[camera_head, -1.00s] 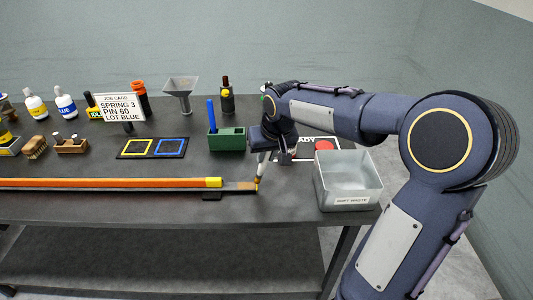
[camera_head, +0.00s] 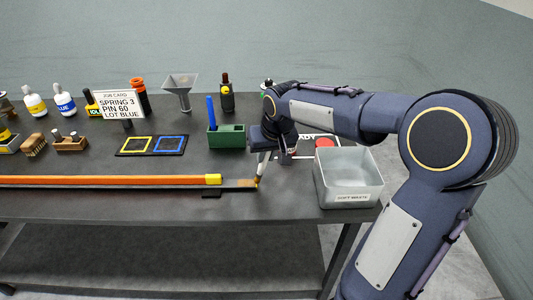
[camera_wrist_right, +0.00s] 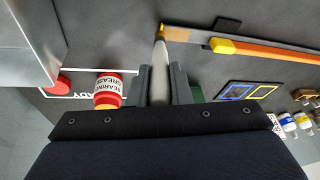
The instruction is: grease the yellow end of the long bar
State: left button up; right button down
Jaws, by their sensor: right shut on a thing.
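The long orange bar (camera_head: 110,182) lies along the front of the bench. The end there looks golden-brown (camera_wrist_right: 178,34); I cannot tell bristles from grease. The yellow collar (camera_wrist_right: 222,46) also shows in the right wrist view. A jar labelled bearing grease (camera_wrist_right: 108,91) stands beside the gripper. My left gripper is out of view.
A metal soft waste bin (camera_head: 348,180) stands right of the gripper. A red lid (camera_head: 325,143) lies behind it. A green holder (camera_head: 226,137), a mat with yellow and blue squares (camera_head: 152,145), and several bottles stand farther back.

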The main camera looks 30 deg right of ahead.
jog(key=shift+f, duration=0.3)
jog(key=shift+w+a, duration=1.8)
jog(key=shift+a, duration=1.15)
jog(key=shift+s+d, duration=0.6)
jog(key=shift+d, duration=0.4)
jog(key=shift+s+d, duration=0.65)
jog(key=shift+d, duration=0.35)
jog(key=shift+s+d, duration=0.6)
jog(key=shift+d, duration=0.4)
jog(key=shift+r, duration=0.1)
